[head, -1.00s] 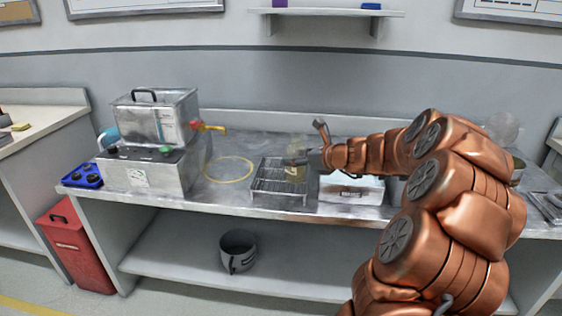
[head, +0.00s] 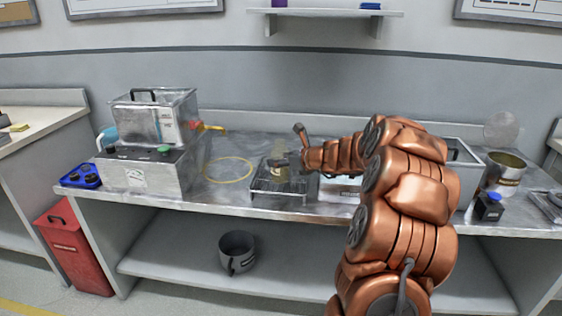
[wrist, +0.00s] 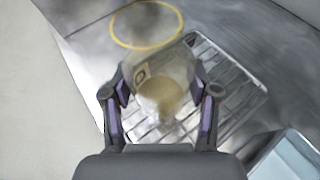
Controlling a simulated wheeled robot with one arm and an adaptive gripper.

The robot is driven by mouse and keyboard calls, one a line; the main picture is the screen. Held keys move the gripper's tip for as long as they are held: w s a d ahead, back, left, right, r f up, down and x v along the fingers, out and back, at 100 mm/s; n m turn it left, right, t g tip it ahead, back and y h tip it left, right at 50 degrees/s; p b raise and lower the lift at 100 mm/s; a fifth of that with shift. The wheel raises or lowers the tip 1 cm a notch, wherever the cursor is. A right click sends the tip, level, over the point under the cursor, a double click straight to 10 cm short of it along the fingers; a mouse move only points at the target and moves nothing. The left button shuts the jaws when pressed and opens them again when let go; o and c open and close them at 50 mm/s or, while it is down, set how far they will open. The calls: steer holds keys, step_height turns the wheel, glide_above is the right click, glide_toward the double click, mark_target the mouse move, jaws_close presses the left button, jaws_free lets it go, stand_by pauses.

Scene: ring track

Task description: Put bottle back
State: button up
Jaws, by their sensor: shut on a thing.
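My gripper (wrist: 161,100) is shut on a see-through bottle (wrist: 158,72) with yellowish liquid, its fingers at either side of it in the wrist view. In the head view the bottle (head: 280,168) shows small, with my gripper (head: 287,162) at its right. The bottle is over a wire rack (head: 278,190) on the steel bench. I cannot tell whether it touches the rack. The rack bars (wrist: 235,85) show beside and below the bottle in the wrist view. A yellow ring mark (head: 230,169) lies left of the rack; it also shows in the wrist view (wrist: 147,25).
A metal bath unit (head: 150,140) with a yellow-handled tap stands at the left, a blue block (head: 81,176) beside it. A metal pot (head: 503,175) and a dark small bottle (head: 489,207) stand at the right. Inside the yellow ring is clear bench.

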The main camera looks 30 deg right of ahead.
steer(key=o, duration=1.4)
steer(key=shift+c, duration=0.2)
steer(key=shift+s+d+r, duration=0.1)
steer(key=shift+s+r, duration=0.1)
steer(key=p+v, duration=0.1)
steer(key=v, duration=1)
steer(key=shift+s, duration=0.3)
